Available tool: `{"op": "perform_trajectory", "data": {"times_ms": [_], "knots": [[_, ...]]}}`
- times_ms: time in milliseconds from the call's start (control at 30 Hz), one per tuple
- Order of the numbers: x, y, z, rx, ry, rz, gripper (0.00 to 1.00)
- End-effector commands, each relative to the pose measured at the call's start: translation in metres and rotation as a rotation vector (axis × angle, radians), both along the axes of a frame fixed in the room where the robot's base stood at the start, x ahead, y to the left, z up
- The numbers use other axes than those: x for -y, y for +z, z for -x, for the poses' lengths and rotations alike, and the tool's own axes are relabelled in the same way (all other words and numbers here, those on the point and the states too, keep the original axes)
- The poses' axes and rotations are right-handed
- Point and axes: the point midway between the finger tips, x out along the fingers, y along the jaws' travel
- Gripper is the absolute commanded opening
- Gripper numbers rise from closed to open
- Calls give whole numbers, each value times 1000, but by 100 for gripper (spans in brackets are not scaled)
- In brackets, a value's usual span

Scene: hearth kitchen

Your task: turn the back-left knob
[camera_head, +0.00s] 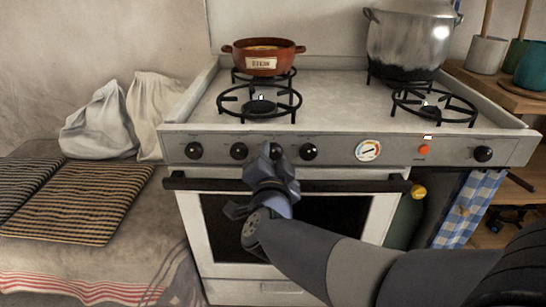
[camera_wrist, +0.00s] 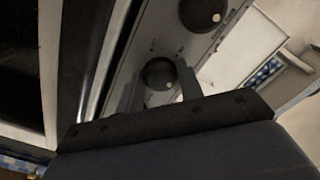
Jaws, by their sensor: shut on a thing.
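The stove's front panel (camera_head: 390,150) carries a row of black knobs, including two (camera_head: 193,151) (camera_head: 239,151) left of my gripper (camera_head: 271,151) and one (camera_head: 308,152) just right of it. I cannot read any label tying the held knob to the back-left burner.
A brown stew pot (camera_head: 263,58) stands on the back-left burner and a large steel pot (camera_head: 411,40) on the back-right one. The oven handle (camera_head: 340,186) runs below the panel. A gauge (camera_head: 367,150) and a red button (camera_head: 423,149) sit to the right.

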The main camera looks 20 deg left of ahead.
Motion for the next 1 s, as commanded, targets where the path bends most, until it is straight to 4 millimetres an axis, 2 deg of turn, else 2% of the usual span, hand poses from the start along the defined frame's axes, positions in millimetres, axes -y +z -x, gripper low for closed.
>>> {"op": "perform_trajectory", "data": {"times_ms": [33,167,467,667,1000], "knots": [[0,0,0,0,0,0,23],[0,0,0,0,0,0,12],[0,1,0,8,0,38,12],[0,3,0,31,-1,145,12],[0,3,0,102,1,442,12]]}}
